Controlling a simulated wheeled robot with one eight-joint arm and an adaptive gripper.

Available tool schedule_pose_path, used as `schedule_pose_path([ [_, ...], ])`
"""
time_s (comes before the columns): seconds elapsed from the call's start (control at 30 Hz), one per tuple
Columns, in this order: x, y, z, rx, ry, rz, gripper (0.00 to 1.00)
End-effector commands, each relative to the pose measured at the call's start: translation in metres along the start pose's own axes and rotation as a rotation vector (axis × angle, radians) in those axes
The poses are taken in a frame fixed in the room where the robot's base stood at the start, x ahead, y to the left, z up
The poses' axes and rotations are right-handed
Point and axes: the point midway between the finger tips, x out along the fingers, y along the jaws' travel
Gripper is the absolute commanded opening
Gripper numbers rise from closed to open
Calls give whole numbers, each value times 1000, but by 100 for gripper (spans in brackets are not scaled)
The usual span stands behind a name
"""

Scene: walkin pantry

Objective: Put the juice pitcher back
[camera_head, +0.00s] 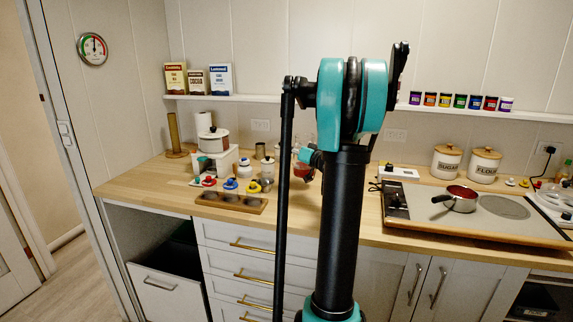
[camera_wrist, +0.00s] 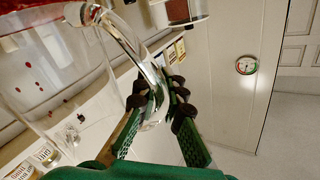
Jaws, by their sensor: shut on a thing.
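The juice pitcher (camera_wrist: 75,75) is clear glass with red juice and fills the left of the wrist view, appearing tilted because the camera is turned. Its curved glass handle (camera_wrist: 150,75) runs between the dark-tipped green fingers of my gripper (camera_wrist: 160,98), which is shut on it. In the head view the pitcher (camera_head: 304,170) shows as a small glass and red shape over the counter, partly hidden by my arm. Whether its base touches the counter cannot be told.
The wooden counter (camera_head: 140,183) carries a brown tray (camera_head: 231,202), colored-lid items and a white appliance (camera_head: 217,160) left of the pitcher. Right of my arm are a hob board (camera_head: 468,222) with a red pan (camera_head: 461,199) and two canisters. A narrow shelf (camera_head: 278,98) runs along the wall.

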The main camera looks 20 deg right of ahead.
Motion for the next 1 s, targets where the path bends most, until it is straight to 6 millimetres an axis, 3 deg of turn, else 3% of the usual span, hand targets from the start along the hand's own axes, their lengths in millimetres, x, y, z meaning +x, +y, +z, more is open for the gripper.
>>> schedule_pose_path([
  [0.53,0,26,50,0,0,0,0],
  [0.97,-1,28,56,0,0,0,0],
  [1.0,0,29,56,0,0,0,8],
])
